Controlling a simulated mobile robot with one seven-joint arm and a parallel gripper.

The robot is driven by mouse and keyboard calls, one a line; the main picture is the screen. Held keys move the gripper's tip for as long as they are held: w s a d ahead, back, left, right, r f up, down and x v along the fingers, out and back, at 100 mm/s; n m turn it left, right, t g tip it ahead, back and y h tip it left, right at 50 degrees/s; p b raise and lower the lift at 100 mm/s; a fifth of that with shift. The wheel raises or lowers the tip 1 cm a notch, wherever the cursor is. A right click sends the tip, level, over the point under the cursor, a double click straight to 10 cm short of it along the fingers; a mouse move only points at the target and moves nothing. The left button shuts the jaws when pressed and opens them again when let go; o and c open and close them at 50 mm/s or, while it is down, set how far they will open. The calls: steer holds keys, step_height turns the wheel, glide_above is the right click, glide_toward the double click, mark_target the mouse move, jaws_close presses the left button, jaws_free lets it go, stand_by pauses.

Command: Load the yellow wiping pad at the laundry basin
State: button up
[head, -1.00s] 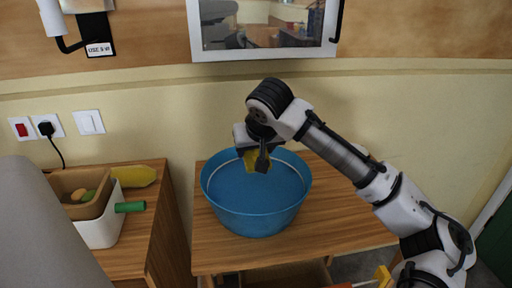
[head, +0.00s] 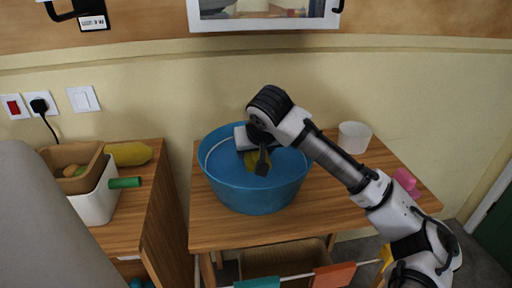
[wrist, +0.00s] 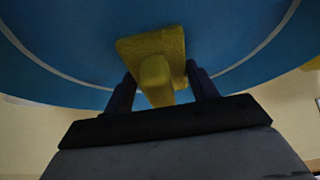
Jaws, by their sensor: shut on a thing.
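The blue basin (head: 255,190) stands on a wooden table, and its inside fills much of the wrist view (wrist: 75,40). My gripper (head: 262,166) is over the basin's opening, pointing down. It is shut on the yellow wiping pad (wrist: 150,48), whose raised yellow grip sits between the two fingers in the wrist view. In the head view the pad (head: 250,160) is mostly hidden behind the fingers. I cannot tell whether the pad touches the basin's floor.
A white cup (head: 354,137) and a pink item (head: 405,180) stand on the table (head: 330,213) to the right. A side cabinet at left bears a white bin (head: 98,201), a yellow object (head: 128,153) and a green cylinder (head: 125,183). Coloured cloths hang below the table front.

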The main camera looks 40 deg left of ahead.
steer(key=shift+r, duration=0.15)
stand_by(0.3)
step_height(320, 180, up, 9)
steer(key=p, duration=0.8)
steer(key=shift+r+p, duration=0.1)
steer(key=shift+p, duration=0.25)
stand_by(1.7)
step_height(320, 180, up, 4)
steer(key=p, duration=0.3)
steer(key=shift+p, duration=0.3)
stand_by(0.5)
